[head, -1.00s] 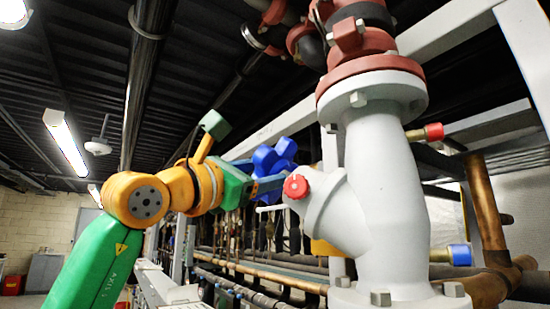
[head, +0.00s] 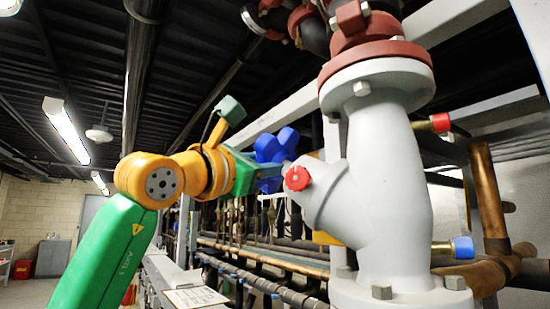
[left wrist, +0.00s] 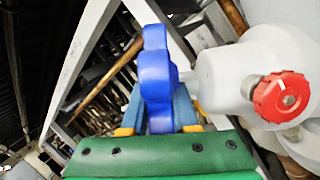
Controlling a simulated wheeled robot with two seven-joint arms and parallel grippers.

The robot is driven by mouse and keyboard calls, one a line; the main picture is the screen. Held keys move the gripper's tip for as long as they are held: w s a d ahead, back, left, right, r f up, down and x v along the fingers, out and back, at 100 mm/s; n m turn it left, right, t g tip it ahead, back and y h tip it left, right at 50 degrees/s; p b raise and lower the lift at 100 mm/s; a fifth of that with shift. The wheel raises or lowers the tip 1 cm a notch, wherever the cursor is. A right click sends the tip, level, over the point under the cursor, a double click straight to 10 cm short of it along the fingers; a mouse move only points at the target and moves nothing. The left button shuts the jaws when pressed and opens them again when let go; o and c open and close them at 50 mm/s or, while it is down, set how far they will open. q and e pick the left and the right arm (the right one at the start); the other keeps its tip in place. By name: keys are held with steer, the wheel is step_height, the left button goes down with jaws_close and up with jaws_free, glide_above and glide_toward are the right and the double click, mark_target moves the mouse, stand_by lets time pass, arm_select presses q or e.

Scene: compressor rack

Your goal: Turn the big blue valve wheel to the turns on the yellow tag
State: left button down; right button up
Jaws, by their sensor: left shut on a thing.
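The big blue valve wheel (head: 270,147) has rounded lobes and sits on the left side of a grey valve body (head: 385,190). A red knob (head: 297,178) is on the body just right of the wheel; it also shows in the left wrist view (left wrist: 282,96). My left gripper (head: 268,172) is shut on a lobe of the wheel. In the left wrist view the blue wheel (left wrist: 155,72) stands between its two blue-grey fingers (left wrist: 158,112). A yellow piece (head: 325,238), partly hidden behind the valve body, may be the tag; no writing is readable. My right gripper is out of view.
A red flange (head: 376,64) tops the valve. Capped side ports, one red (head: 440,122) and one blue (head: 462,250), stick out right. Copper pipe (head: 487,195) runs at far right. Pipes run behind below the wheel. A clipboard (head: 195,298) lies at the bottom.

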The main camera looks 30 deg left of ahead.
arm_select(q)
steer(key=n+g+y+p, duration=0.1)
steer(key=g+y+p, duration=0.1)
steer(key=p, duration=0.1)
steer(key=n+g+y+p, duration=0.1)
steer(key=g+p, duration=0.1)
steer(key=shift+r+n+y, duration=0.3)
steer(key=shift+y, duration=0.1)
steer(key=shift+f+n+g+y+p, duration=0.2)
steer(key=shift+n+g+y+p, duration=0.15)
steer(key=shift+g+p, duration=0.25)
steer(key=shift+f+n+g+y, duration=0.15)
steer(key=shift+n+g+y, duration=0.1)
steer(key=shift+g+y, duration=0.15)
steer(key=shift+a+f+g, duration=0.1)
steer(key=shift+g, duration=0.2)
steer(key=c, duration=0.7)
jaws_free()
steer(key=shift+w, duration=0.1)
